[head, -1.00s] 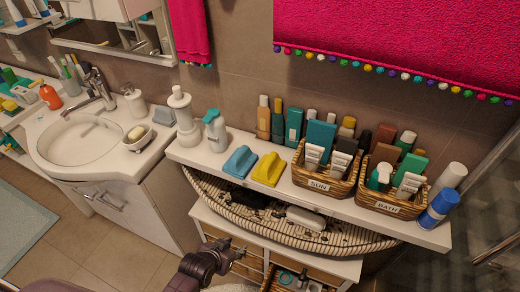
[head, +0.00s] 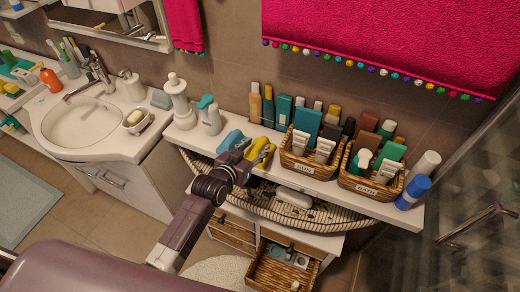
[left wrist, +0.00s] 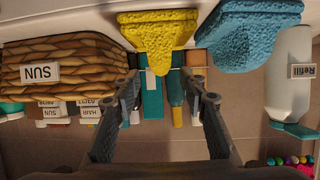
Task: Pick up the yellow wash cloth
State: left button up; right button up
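The yellow wash cloth (head: 261,146) sits on the white shelf, partly hidden behind my left gripper (head: 254,154) in the head view. In the left wrist view, which looks upside down, the yellow cloth (left wrist: 158,33) is at the top middle. My left gripper (left wrist: 165,78) is open there, its two fingers apart and pointing toward the cloth. The space between the fingers shows no held object. Whether a finger touches the cloth, I cannot tell. My right gripper is not in view.
A blue cloth (left wrist: 250,32) lies close beside the yellow one. A wicker basket labelled SUN (head: 300,161) stands on the other side, with a second basket (head: 365,186) beyond. Several bottles line the wall behind. An open wicker drawer (head: 275,272) is below the shelf.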

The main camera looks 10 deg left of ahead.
aim_at(257, 146)
pick_arm(q)
jog(key=shift+p+x, duration=0.3)
jog(key=shift+x, duration=1.65)
jog(key=shift+s+a+f, duration=0.1)
jog(key=shift+f, duration=0.05)
grip_shut()
